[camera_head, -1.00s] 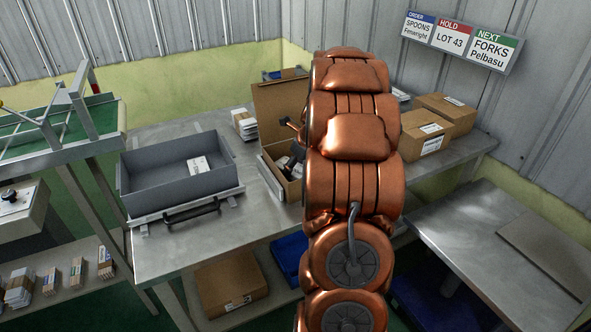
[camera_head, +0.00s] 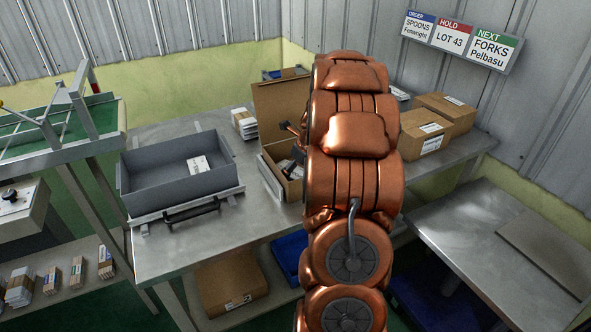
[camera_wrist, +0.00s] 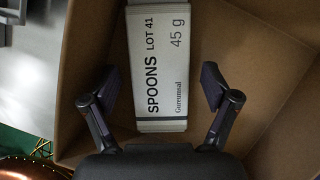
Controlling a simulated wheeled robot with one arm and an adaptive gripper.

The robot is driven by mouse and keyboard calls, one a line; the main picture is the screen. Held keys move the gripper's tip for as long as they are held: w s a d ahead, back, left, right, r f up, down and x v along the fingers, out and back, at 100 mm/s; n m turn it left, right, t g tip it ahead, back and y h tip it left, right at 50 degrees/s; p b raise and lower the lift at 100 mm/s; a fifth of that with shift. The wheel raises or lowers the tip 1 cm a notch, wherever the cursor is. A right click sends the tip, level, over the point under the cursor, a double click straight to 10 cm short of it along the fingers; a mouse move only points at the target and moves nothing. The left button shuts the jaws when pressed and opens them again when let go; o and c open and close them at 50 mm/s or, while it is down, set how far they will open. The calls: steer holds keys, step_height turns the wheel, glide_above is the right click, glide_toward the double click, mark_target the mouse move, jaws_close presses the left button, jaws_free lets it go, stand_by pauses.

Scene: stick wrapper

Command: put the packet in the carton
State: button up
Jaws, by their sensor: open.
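The carton is an open brown cardboard box with its flap up (camera_head: 281,105), on the metal table in the head view. Its inner walls (camera_wrist: 265,75) fill much of the wrist view. A packet with a white label reading "SPOONS LOT 41, 45 g" (camera_wrist: 160,60) lies inside the carton. My gripper (camera_wrist: 158,88) is open, with a finger on each side of the packet's near part and a gap on both sides. In the head view my arm hides much of the carton and most of the gripper.
A grey tray (camera_head: 150,192) left of the carton holds one white-labelled packet (camera_head: 198,165). A small packet stack (camera_head: 245,124) stands behind it. Closed boxes (camera_head: 425,135) are on the right. A sign (camera_head: 459,38) reads order SPOONS, hold LOT 43, next FORKS.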

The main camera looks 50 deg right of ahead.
steer(key=v, duration=1.2)
steer(key=shift+r+b, duration=0.2)
steer(key=shift+b, duration=0.1)
steer(key=s+a+n+g+y, duration=0.1)
steer(key=s+a+n+g, duration=0.15)
steer(key=a+n, duration=0.8)
steer(key=s+a+n+g, duration=0.1)
steer(key=s+a+n, duration=0.4)
steer(key=a, duration=1.1)
steer(key=s+a+f+n+g, duration=0.1)
steer(key=s+a+f+n, duration=0.1)
steer(key=s+a+n, duration=0.3)
steer(key=s+a+f+n+g+h, duration=0.1)
steer(key=s+a+n, duration=0.5)
steer(key=s+n, duration=0.6)
steer(key=f+n+g, duration=0.1)
steer(key=n, duration=0.2)
steer(key=shift+s, duration=0.4)
steer(key=shift+f, duration=0.1)
